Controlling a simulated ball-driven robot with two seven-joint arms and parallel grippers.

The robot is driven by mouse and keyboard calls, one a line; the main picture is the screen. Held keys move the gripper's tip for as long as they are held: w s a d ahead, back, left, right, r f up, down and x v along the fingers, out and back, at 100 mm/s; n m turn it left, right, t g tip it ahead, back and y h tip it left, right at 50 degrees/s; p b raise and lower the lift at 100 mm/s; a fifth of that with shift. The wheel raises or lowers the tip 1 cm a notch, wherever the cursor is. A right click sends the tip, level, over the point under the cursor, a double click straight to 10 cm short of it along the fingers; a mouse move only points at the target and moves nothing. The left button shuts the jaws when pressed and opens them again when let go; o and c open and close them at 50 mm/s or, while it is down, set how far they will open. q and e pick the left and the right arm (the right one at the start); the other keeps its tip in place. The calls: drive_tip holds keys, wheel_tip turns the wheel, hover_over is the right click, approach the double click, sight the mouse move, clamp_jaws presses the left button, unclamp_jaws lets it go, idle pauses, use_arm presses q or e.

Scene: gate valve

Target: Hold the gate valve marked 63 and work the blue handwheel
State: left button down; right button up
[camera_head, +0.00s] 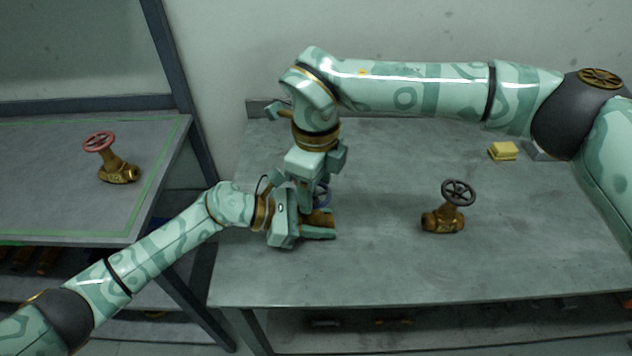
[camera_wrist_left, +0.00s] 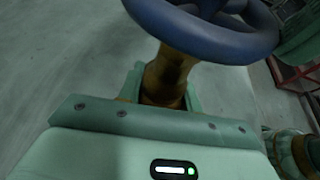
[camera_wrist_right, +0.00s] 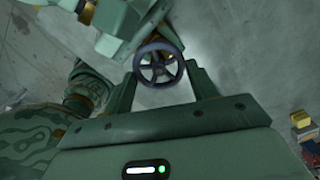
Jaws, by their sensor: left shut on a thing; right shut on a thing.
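The gate valve has a brass body (camera_head: 320,217) and stands near the left end of the grey table. Its blue handwheel (camera_head: 323,194) is partly hidden by my right gripper (camera_head: 316,198), which comes down from above and is shut on the wheel. My left gripper (camera_head: 322,228) reaches in from the left, low over the table, and is shut on the brass body. In the left wrist view the blue handwheel (camera_wrist_left: 210,38) is above the brass neck (camera_wrist_left: 168,75). In the right wrist view the handwheel (camera_wrist_right: 157,65) lies between the fingers. I cannot read the number 63.
Another brass valve with a dark handwheel (camera_head: 458,193) stands to the right. A yellow block (camera_head: 503,151) lies at the back right. A valve with a red handwheel (camera_head: 99,142) stands on the separate left table (camera_head: 60,200). The front right tabletop is clear.

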sight(315, 193)
drive_tip(key=shift+m, duration=1.9)
drive_tip(key=o, duration=1)
wheel_tip(315, 193, up, 12)
